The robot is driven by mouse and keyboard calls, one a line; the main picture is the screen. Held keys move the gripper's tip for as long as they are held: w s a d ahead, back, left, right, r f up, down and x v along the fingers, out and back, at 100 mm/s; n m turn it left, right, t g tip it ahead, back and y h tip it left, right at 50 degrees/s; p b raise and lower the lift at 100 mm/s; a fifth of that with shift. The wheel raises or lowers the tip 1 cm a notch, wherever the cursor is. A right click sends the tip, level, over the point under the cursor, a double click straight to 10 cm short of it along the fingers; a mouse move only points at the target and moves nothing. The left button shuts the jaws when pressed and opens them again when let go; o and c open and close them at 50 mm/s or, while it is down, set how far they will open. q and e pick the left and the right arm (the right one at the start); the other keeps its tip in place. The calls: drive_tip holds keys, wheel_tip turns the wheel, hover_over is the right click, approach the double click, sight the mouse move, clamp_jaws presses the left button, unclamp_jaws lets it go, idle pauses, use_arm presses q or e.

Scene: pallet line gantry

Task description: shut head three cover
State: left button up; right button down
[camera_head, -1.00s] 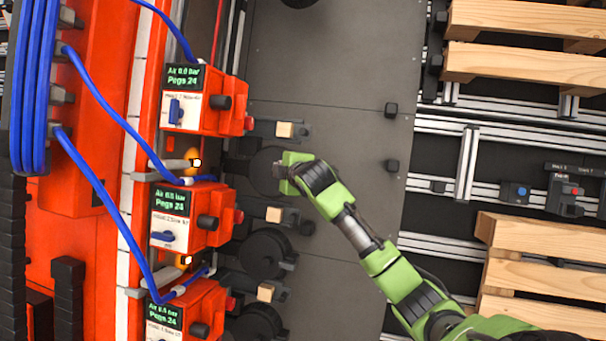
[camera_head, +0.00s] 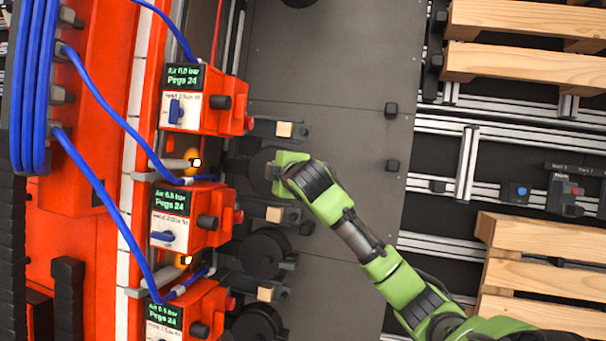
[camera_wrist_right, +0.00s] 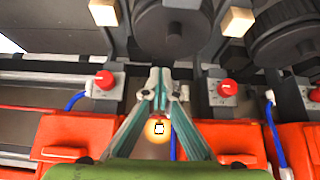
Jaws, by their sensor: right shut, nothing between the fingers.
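Several red nailing heads stand in a column in the head view: the top head (camera_head: 225,108), the middle head (camera_head: 208,232) and the bottom head (camera_head: 203,305). Their labels are too blurred to tell which is head three. Dark round parts that look like covers or drums lie beside them, such as the lower one (camera_head: 262,255); in the right wrist view one drum (camera_wrist_right: 172,27) is straight ahead. My right gripper (camera_head: 274,173) is shut and empty, partly over the upper round part. Its fingertips (camera_wrist_right: 160,88) meet just below the drum; contact cannot be told. My left gripper is not in view.
Blue air hoses (camera_head: 95,185) run to the heads. A lit amber lamp (camera_head: 193,161) sits between the top and middle heads. Wooden pallets (camera_head: 530,68) lie at the right on metal rails. The dark grey plate (camera_head: 335,60) above my right arm is mostly clear.

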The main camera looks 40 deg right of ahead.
drive_tip(key=shift+s+a+r, duration=0.4)
drive_tip(key=shift+s+a, duration=0.05)
drive_tip(key=shift+a, duration=0.1)
drive_tip(key=shift+s+a+r, duration=0.35)
drive_tip(key=shift+s+a, duration=0.1)
drive_tip(key=shift+a, duration=0.1)
